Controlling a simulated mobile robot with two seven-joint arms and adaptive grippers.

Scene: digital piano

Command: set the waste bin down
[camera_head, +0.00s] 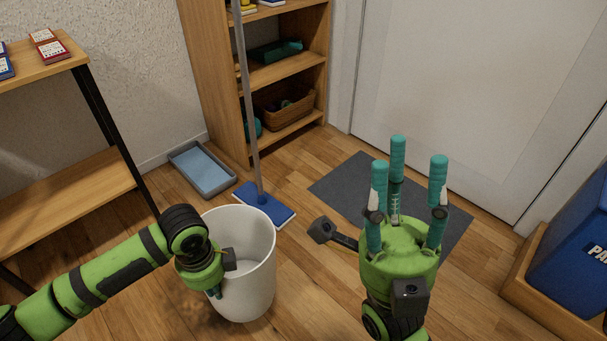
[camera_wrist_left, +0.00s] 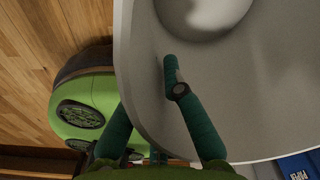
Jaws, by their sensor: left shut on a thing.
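The waste bin (camera_head: 256,277) is a pale grey-white, open-topped tub at the lower middle of the head view, close to upright. My left gripper (camera_head: 214,291) is shut on the bin's wall at its left side, near the rim. In the left wrist view, the bin (camera_wrist_left: 262,85) fills the right side, with a teal finger inside it and another outside. The head view does not clearly show whether its base touches the floor. My right gripper (camera_head: 405,170) is open and empty, its three teal fingers pointing up, to the right of the bin.
A mop with a blue head (camera_head: 264,203) stands behind the bin. A grey-blue tray (camera_head: 203,168) lies by the wall. A dark mat (camera_head: 335,187) lies before the door. A shelf (camera_head: 286,72) stands behind, and a blue paper bin (camera_head: 575,262) is at right.

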